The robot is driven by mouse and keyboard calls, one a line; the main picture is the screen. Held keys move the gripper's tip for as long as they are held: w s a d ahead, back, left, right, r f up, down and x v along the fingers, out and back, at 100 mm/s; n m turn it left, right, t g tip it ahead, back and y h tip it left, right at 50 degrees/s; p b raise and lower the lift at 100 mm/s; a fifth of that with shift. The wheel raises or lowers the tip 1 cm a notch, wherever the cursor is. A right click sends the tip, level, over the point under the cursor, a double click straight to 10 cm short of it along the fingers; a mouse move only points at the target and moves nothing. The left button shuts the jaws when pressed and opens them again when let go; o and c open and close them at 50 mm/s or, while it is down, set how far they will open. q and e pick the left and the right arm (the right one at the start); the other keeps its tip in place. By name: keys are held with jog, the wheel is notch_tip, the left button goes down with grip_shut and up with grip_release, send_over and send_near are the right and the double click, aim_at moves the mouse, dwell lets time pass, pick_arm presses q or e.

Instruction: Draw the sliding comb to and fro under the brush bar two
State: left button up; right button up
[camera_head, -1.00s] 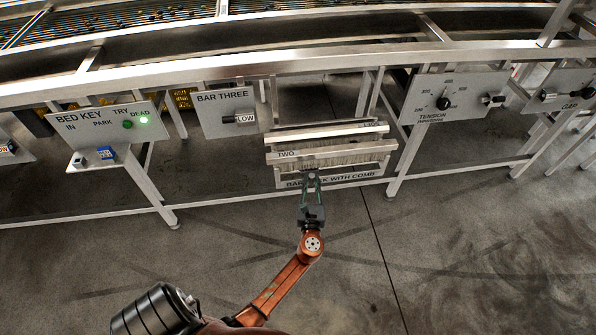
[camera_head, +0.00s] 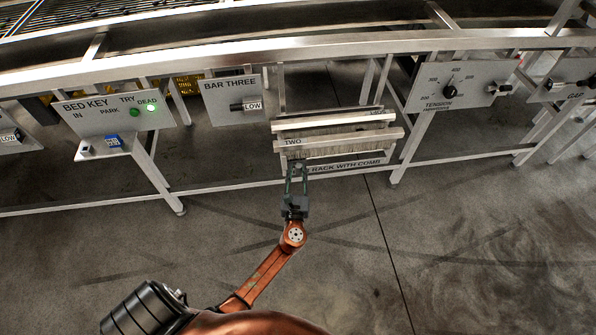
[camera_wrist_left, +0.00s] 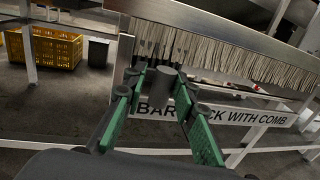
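The bar rack (camera_head: 345,165) carries the words "RACK WITH COMB" on its lower plate. The brush bar (camera_head: 340,140), marked "TWO", lies across it, and its pale bristles (camera_wrist_left: 235,60) hang down in the left wrist view. The sliding comb shows there as dark teeth (camera_wrist_left: 155,48) among the bristles at the bar's left end, with a grey round knob (camera_wrist_left: 162,84) below them. My left gripper (camera_head: 297,168) is at the rack's lower left. Its green fingers (camera_wrist_left: 160,92) stand on both sides of the knob and appear closed on it. My right gripper is not in view.
The bed key panel (camera_head: 120,112), with a lit green lamp (camera_head: 152,107), is at the left. The bar three panel (camera_head: 232,98) is close left of the rack; the tension panel (camera_head: 455,85) is at the right. A frame leg (camera_head: 405,160) stands right of the rack. The floor in front is clear.

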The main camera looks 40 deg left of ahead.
pick_arm(q)
jog(key=shift+o, duration=1.4)
jog(key=v, duration=1.2)
